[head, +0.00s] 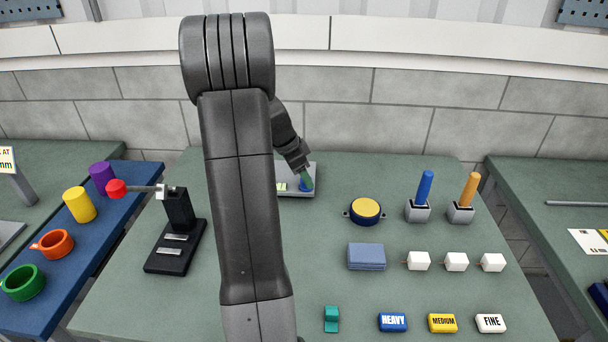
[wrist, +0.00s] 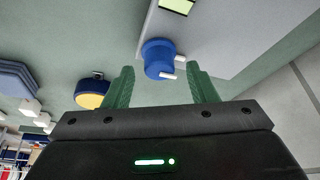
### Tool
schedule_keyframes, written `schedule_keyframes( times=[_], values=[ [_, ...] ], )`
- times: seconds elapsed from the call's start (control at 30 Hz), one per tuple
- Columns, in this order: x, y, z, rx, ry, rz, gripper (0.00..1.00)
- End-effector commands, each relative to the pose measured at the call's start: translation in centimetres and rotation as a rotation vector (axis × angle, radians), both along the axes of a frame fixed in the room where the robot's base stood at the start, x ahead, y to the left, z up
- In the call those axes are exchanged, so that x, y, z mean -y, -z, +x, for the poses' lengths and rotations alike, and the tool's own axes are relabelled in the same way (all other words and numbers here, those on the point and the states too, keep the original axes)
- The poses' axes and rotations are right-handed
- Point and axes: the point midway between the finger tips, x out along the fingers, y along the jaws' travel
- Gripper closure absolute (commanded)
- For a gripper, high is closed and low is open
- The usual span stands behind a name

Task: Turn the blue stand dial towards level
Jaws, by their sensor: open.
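The blue dial (wrist: 157,58) with white marks stands on a pale grey panel (wrist: 205,38) in the wrist view. In the head view a bit of the blue dial (head: 307,184) shows beside my fingertips, on the grey panel (head: 299,194) at the back of the table; my arm hides part of the panel. My gripper (wrist: 161,82) is open, with its green fingers on either side of the dial in the picture. Whether they touch it I cannot tell. In the head view my gripper (head: 305,179) reaches down at the panel.
A yellow-topped round object (head: 365,210) stands right of the panel. A blue handle (head: 424,188) and an orange handle (head: 470,189) stand in grey blocks farther right. A black stand (head: 178,230) with a red-tipped arm is at the left. The table front holds labelled blocks (head: 392,321).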

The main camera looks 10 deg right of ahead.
Motion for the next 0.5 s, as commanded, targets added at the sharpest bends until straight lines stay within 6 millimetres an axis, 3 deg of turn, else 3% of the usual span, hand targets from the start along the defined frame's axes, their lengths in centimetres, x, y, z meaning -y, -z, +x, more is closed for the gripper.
schedule_keyframes(
  times=[0.4,0.5],
  values=[
    [0.35,0.94,0.05,0.001,0.0,0.001,0.48],
    [0.35,0.93,0.05,0.001,0.0,0.001,0.66]
  ],
)
